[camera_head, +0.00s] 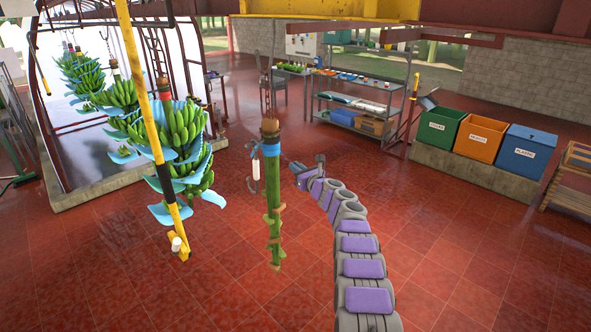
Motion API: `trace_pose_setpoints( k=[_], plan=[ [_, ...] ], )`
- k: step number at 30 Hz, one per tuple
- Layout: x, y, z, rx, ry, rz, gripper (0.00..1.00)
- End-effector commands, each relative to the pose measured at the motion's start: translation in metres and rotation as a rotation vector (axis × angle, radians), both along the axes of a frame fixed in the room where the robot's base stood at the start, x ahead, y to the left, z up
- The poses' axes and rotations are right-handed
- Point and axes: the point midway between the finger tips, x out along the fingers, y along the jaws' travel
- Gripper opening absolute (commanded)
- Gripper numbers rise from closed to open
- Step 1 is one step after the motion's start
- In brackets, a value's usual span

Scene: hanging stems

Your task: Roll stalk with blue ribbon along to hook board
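A green stalk (273,205) hangs upright near the middle of the view, with a blue ribbon (271,149) wrapped near its top. Its upper end is brown and hangs from a chain. It carries no banana hands, only short brownish stubs low down. My gripper (296,168) is just right of the stalk, a little below the ribbon height. The fingers are small and dark here, and I cannot tell whether they are open or touch the stalk. A small white item (255,172) hangs left of the stalk. I cannot make out a hook board for certain.
Green banana bunches (182,135) with blue sheets hang at the left, behind a yellow and black pole (150,120). Green, orange and blue bins (480,138) stand on a ledge at the right. A metal shelf (355,95) stands at the back. The red tiled floor is open around the stalk.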

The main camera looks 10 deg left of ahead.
Motion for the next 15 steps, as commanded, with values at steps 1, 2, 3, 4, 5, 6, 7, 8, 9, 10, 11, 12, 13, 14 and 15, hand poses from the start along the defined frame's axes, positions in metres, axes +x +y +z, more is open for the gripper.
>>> trace_pose_setpoints(
  k=[1,2,3,4,5,6,7,8,9,10,11,12,13,14,15],
  plan=[
    [-0.0003,0.0032,-0.0010,-0.002,0.001,0.001,0.03],
    [-0.0004,0.0038,-0.0013,-0.003,0.000,0.001,0.00],
    [-0.0004,0.0042,-0.0012,-0.003,0.000,0.001,0.00],
    [-0.0004,0.0046,-0.0013,-0.003,0.001,0.001,0.00],
    [-0.0004,0.0054,-0.0014,-0.004,0.000,0.001,0.00],
    [-0.0005,0.0061,-0.0015,-0.004,0.000,0.001,0.00],
    [-0.0005,0.0064,-0.0015,-0.004,0.000,0.001,0.00],
    [-0.0006,0.0064,-0.0016,-0.004,0.000,0.001,0.00],
    [-0.0006,0.0059,-0.0014,-0.004,0.000,0.002,0.00],
    [-0.0006,0.0053,-0.0012,-0.004,0.000,0.002,0.00],
    [-0.0006,0.0047,-0.0009,-0.003,0.000,0.002,0.00],
    [-0.0005,0.0042,-0.0008,-0.003,0.000,0.002,0.00],
    [-0.0005,0.0042,-0.0007,-0.003,0.000,0.002,0.00],
    [-0.0005,0.0035,-0.0005,-0.002,-0.001,0.002,0.00],
    [-0.0005,0.0021,-0.0001,-0.001,-0.001,0.002,0.00]
  ],
)
